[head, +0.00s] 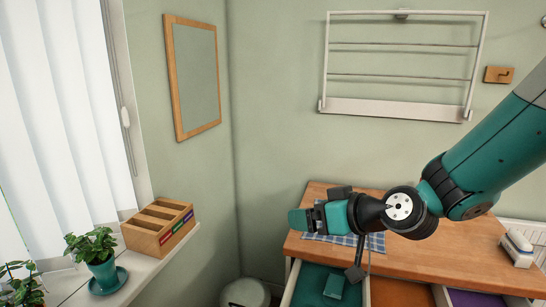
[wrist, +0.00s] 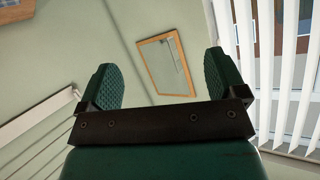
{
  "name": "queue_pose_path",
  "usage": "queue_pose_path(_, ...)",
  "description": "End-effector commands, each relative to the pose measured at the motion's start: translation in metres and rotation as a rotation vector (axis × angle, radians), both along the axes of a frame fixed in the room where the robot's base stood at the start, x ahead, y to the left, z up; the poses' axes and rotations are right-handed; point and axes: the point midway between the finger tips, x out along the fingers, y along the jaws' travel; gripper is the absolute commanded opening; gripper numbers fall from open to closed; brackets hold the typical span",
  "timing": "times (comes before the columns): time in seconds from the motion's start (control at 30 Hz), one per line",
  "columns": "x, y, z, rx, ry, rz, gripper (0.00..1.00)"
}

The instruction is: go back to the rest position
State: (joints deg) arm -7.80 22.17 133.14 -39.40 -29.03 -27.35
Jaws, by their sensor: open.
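My gripper (head: 308,219) is in the head view, held above the left part of a wooden table and turned toward the left. In the wrist view my gripper (wrist: 161,85) shows two green textured fingers standing well apart, with nothing between them. Past the fingers, the wrist view shows the wall and the wood-framed mirror (wrist: 165,62). My arm comes in from the right edge of the head view and hides part of the table.
The wooden table (head: 450,250) has open drawers at its front, one with a green lining (head: 308,285). A checked cloth (head: 376,242) lies under my gripper. A wooden box (head: 150,240) and a potted plant (head: 102,268) stand on the windowsill. A rack (head: 400,105) hangs above.

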Motion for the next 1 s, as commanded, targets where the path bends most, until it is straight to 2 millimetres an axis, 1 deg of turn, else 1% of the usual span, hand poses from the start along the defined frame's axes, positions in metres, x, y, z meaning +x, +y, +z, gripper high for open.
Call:
queue_pose_path(0.03,-0.027,0.005,0.011,-0.033,0.068,0.059,0.90)
queue_pose_path(0.07,-0.043,0.007,0.014,-0.057,0.118,0.089,0.90)
queue_pose_path(0.1,-0.066,0.007,0.017,-0.092,0.187,0.124,0.90)
queue_pose_path(0.17,-0.100,0.002,0.021,-0.152,0.290,0.164,0.90)
queue_pose_path(0.2,-0.123,-0.002,0.023,-0.195,0.358,0.183,0.90)
queue_pose_path(0.27,-0.155,-0.012,0.024,-0.259,0.453,0.199,0.90)
queue_pose_path(0.3,-0.175,-0.020,0.025,-0.300,0.511,0.201,0.90)
queue_pose_path(0.4,-0.215,-0.038,0.027,-0.387,0.631,0.193,0.90)
queue_pose_path(0.43,-0.224,-0.043,0.027,-0.409,0.659,0.190,0.90)
queue_pose_path(0.5,-0.241,-0.052,0.027,-0.447,0.709,0.180,0.90)
queue_pose_path(0.6,-0.253,-0.059,0.027,-0.477,0.749,0.171,0.90)
queue_pose_path(0.7,-0.256,-0.061,0.027,-0.486,0.762,0.168,0.90)
queue_pose_path(1.0,-0.256,-0.061,0.027,-0.485,0.760,0.169,0.90)
